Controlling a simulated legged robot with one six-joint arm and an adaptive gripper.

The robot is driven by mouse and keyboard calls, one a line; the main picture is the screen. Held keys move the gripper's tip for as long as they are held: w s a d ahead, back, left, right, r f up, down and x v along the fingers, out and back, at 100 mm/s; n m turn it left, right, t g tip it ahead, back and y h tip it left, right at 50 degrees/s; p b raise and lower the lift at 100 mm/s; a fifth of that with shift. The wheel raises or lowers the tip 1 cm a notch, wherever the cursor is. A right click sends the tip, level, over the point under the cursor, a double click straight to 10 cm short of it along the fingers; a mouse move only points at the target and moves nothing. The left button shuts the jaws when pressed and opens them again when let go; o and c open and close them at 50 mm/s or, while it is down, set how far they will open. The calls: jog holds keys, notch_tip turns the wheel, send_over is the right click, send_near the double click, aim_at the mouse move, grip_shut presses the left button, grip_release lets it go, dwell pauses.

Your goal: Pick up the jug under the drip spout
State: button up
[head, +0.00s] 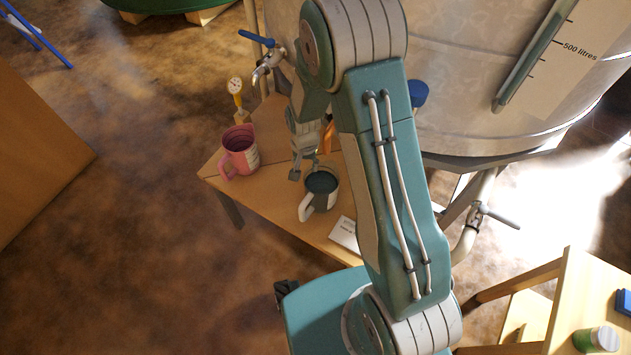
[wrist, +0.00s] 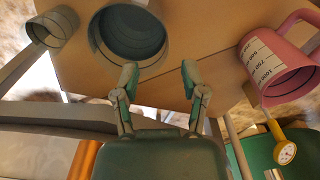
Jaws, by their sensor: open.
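A jug with a white handle and dark teal inside (head: 322,183) stands upright on a low wooden table (head: 275,205). It also shows in the wrist view (wrist: 134,30), its mouth towards me. A pink measuring jug (head: 240,155) stands to its left at the table edge; the wrist view shows it at the right (wrist: 272,68), with printed volume marks. My gripper (head: 306,168) is open and empty, just behind and above the dark jug in the head view. In the wrist view the fingers (wrist: 159,74) are apart, below the dark jug's rim. I cannot tell which jug is under the spout.
A large tank (head: 460,110) rises behind the table, with a blue-handled tap (head: 266,65). A yellow-stemmed gauge (head: 236,88) stands behind the pink jug. A white card (head: 345,233) lies at the table's front right. A wooden stand with a green-banded jar (head: 597,340) is at the right.

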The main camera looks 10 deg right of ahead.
aim_at(304, 179)
jog(key=f, duration=0.4)
jog(key=shift+s+a+f, duration=0.1)
jog(key=shift+a+f, duration=0.1)
jog(key=shift+f, duration=0.1)
jog(key=shift+a+f, duration=0.2)
jog(key=shift+f, duration=0.4)
jog(key=f, duration=0.5)
jog(key=shift+w+d, duration=0.15)
jog(key=shift+w, duration=0.15)
